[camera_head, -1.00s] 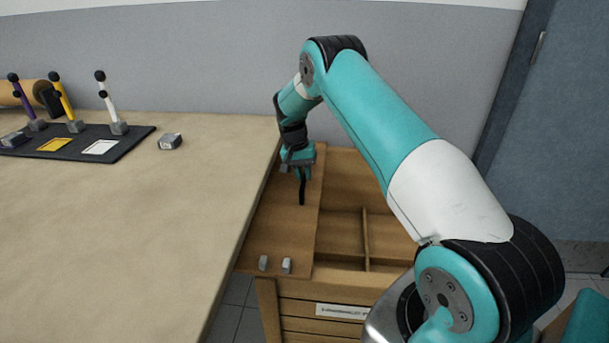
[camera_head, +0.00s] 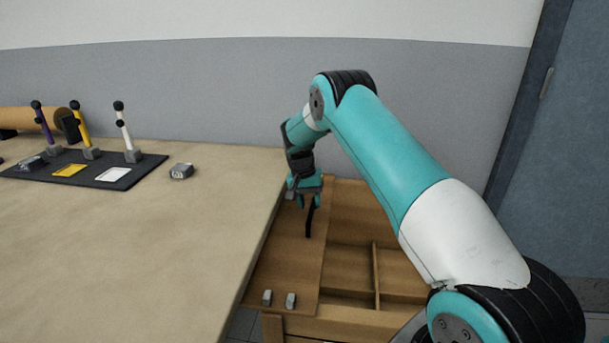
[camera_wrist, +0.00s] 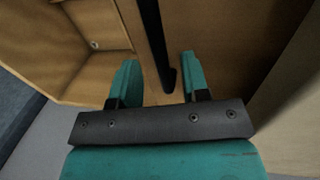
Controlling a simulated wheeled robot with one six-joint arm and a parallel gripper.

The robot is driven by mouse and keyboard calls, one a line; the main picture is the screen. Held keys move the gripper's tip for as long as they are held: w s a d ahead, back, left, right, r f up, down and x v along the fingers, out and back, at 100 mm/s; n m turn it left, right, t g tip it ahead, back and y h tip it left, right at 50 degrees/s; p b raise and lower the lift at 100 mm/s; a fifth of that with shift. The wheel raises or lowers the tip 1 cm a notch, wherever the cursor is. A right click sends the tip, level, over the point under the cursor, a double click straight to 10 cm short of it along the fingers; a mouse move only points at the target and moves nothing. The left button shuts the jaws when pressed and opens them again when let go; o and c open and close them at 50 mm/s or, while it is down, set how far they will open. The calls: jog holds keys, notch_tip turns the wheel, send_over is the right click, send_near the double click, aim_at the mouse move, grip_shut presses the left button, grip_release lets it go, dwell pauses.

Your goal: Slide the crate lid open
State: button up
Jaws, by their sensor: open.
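The crate lid (camera_head: 287,255) is a flat wooden panel. It covers the left part of the wooden crate (camera_head: 350,324), and the right part is uncovered. A black bar handle (camera_head: 309,222) stands on the lid near its right edge. My gripper (camera_head: 309,201) is over the far half of the lid at the handle. In the wrist view my gripper (camera_wrist: 159,62) has its two teal fingers apart, with the black handle (camera_wrist: 152,40) between them. Gaps show on both sides of the handle. The lid (camera_wrist: 225,45) fills the right side of that view.
Open compartments with a divider (camera_head: 376,275) show right of the lid. Two small grey blocks (camera_head: 279,299) sit at the lid's near end. A workbench (camera_head: 130,250) stands close along the crate's left side, with a black mat (camera_head: 140,170) on it. A wall is behind.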

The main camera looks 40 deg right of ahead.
notch_tip(320, 180, up, 16)
jog(key=w+a+p, duration=0.1)
jog(key=w+a, duration=0.1)
jog(key=shift+w+f, duration=0.15)
jog(key=shift+f, duration=0.05)
jog(key=shift+a, duration=0.1)
jog(key=s+a+r+n+t+y+p, duration=0.1)
jog(key=s+a+r+n+p, duration=0.1)
jog(key=s+a+r+n, duration=0.35)
jog(key=s+a+r+n+t+p, duration=0.1)
jog(key=s+a+r+n+p, duration=0.15)
jog(key=s+a+r, duration=0.65)
jog(key=s+a+r+n+y+p, duration=0.1)
jog(key=s+a+n, duration=0.3)
jog(key=s+a, duration=0.4)
jog(key=s+a+r+n+y+p, duration=0.1)
jog(key=s+a+n+y, duration=0.2)
jog(key=s+a, duration=0.5)
jog(key=s+n, duration=0.1)
jog(key=s, duration=0.7)
jog(key=shift+r+y+p, duration=0.15)
jog(key=shift+y+p, duration=0.25)
